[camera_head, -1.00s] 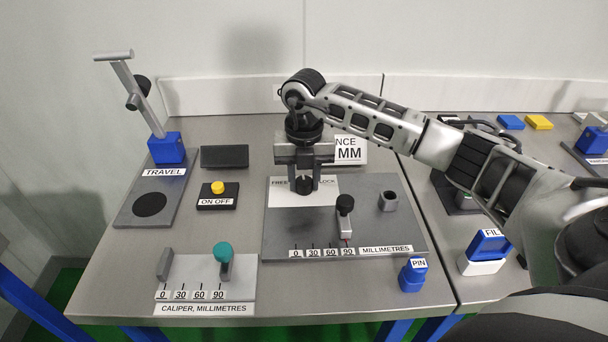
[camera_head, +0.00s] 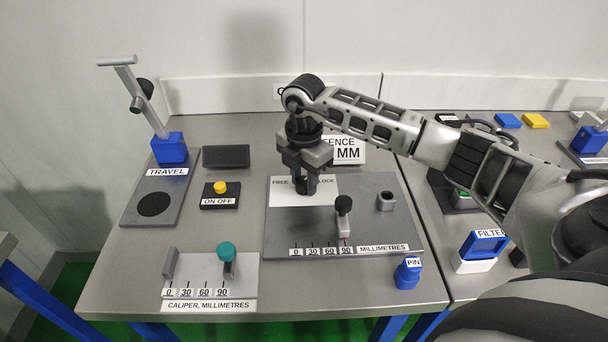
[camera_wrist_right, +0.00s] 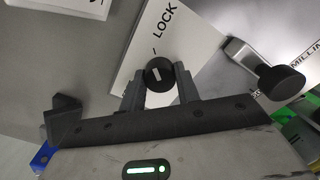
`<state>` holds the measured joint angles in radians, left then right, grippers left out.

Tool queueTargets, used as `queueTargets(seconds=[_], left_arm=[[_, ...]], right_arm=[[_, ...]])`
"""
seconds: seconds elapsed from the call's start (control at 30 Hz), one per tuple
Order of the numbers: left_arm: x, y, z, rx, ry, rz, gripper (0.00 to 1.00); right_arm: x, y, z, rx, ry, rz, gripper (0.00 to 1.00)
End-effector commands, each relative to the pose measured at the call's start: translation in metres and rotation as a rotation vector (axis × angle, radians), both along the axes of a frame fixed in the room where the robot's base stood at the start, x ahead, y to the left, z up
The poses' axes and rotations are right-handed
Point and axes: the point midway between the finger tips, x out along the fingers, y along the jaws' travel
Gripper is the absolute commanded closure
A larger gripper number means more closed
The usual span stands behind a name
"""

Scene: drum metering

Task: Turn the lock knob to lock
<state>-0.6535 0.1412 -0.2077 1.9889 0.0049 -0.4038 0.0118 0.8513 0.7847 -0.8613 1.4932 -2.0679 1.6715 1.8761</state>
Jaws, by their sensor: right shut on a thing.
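The lock knob is a black round knob with a white mark, on a white plate (camera_head: 287,198) lettered FREE and LOCK. In the right wrist view the knob (camera_wrist_right: 158,73) sits between the two fingers of my right gripper (camera_wrist_right: 160,86), beside the LOCK lettering on the plate (camera_wrist_right: 140,60). In the head view my right gripper (camera_head: 306,186) points straight down and is shut on the knob, partly hiding it. The white mark points roughly along the line of the LOCK lettering; its exact setting is hard to tell. My left gripper is not in view.
A black-topped slider (camera_head: 343,206) with a millimetre scale and a grey socket (camera_head: 386,201) stand right of the knob. A blue PIN block (camera_head: 408,273), a teal-knobbed caliper (camera_head: 226,252) and a yellow ON OFF button (camera_head: 220,187) are nearby. A FENCE MM sign (camera_head: 348,150) stands behind.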

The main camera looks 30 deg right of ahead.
Motion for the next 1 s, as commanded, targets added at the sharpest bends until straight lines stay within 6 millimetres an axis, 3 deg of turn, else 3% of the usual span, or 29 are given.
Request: queueTargets(seconds=[0.73, 0.77, 0.83, 1.0], left_arm=[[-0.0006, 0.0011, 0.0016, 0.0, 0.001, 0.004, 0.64], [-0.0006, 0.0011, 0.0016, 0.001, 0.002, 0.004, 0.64], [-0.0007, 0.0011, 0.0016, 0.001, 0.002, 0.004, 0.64], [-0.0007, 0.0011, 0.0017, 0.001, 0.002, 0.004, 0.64]], right_arm=[[0.0017, -0.0017, 0.0023, -0.003, -0.007, -0.095, 0.91], [0.0017, -0.0017, 0.0023, -0.003, -0.007, -0.095, 0.65], [0.0017, -0.0016, 0.0023, -0.002, -0.006, -0.094, 0.46], [0.0009, -0.001, 0.0012, -0.001, -0.003, -0.092, 0.46]])
